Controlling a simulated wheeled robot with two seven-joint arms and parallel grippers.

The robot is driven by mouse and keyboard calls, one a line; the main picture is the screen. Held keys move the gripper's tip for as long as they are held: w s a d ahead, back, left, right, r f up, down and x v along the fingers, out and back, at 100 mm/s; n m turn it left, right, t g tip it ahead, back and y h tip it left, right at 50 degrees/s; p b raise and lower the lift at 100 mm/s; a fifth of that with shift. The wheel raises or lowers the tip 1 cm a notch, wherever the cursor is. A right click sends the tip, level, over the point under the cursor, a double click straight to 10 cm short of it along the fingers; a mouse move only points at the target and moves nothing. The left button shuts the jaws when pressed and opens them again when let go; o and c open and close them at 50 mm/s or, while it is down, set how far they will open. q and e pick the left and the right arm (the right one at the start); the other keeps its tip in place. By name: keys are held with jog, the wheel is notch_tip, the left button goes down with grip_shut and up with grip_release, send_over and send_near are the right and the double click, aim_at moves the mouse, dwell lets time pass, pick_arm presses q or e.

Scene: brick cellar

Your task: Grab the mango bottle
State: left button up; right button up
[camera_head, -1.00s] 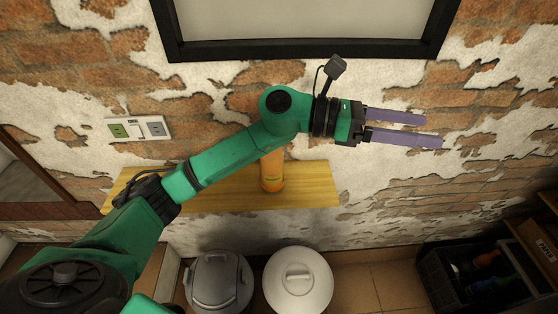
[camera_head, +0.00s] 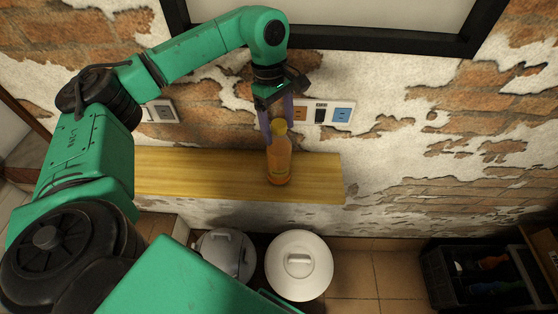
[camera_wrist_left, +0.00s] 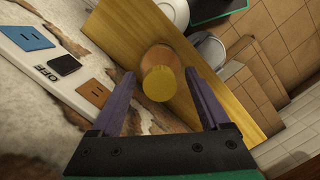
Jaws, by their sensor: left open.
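The mango bottle (camera_head: 279,160), orange with a yellow cap, stands upright on a wooden wall shelf (camera_head: 215,178). My left gripper (camera_head: 277,136) reaches down from above, its purple fingers at the height of the bottle's upper part. In the left wrist view the bottle (camera_wrist_left: 160,75) shows cap first, in the gap ahead between the two open fingers (camera_wrist_left: 163,100). The jaws are open and hold nothing. Whether a finger touches the bottle cannot be told. My right gripper is not in view.
A switch panel (camera_head: 325,112) is on the brick wall just right of the gripper. A black-framed picture (camera_head: 380,40) hangs above. A white lidded bin (camera_head: 299,268) and a grey bin (camera_head: 226,258) stand below the shelf. A dark crate (camera_head: 475,272) is at lower right.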

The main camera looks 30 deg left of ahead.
pick_arm(q)
jog(key=shift+d, duration=0.1)
grip_shut()
jog(key=shift+r, duration=0.1)
dwell(1.1)
